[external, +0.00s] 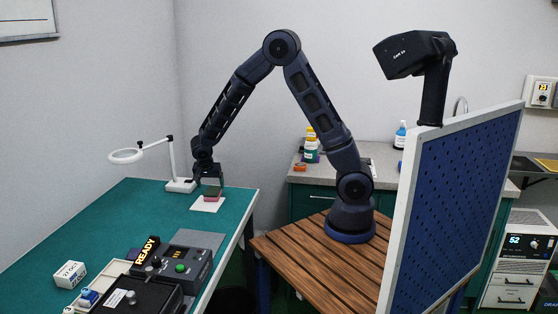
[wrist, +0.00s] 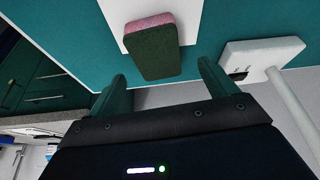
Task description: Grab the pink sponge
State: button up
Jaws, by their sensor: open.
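The pink sponge (wrist: 150,24) shows a pink layer and a dark green face in the wrist view, and lies on a white sheet (wrist: 118,12) on the green bench mat. In the external view the sponge (external: 212,196) is on the white sheet near the bench's far right end. My gripper (wrist: 166,86) is open and empty, its two green fingers apart. The sponge appears ahead of the gap between the fingertips, and I see no contact. In the external view my gripper (external: 209,183) is just above the sponge and partly covers it.
A white magnifier lamp base (external: 180,186) stands close left of my gripper; it also shows at right in the wrist view (wrist: 262,55). A dark control box with a READY sign (external: 146,252) is nearer the front.

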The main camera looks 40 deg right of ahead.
aim_at(213, 190)
jog(key=shift+x, duration=2.65)
jog(key=shift+d+r, duration=0.1)
jog(key=shift+d, duration=0.05)
jog(key=c, duration=1.1)
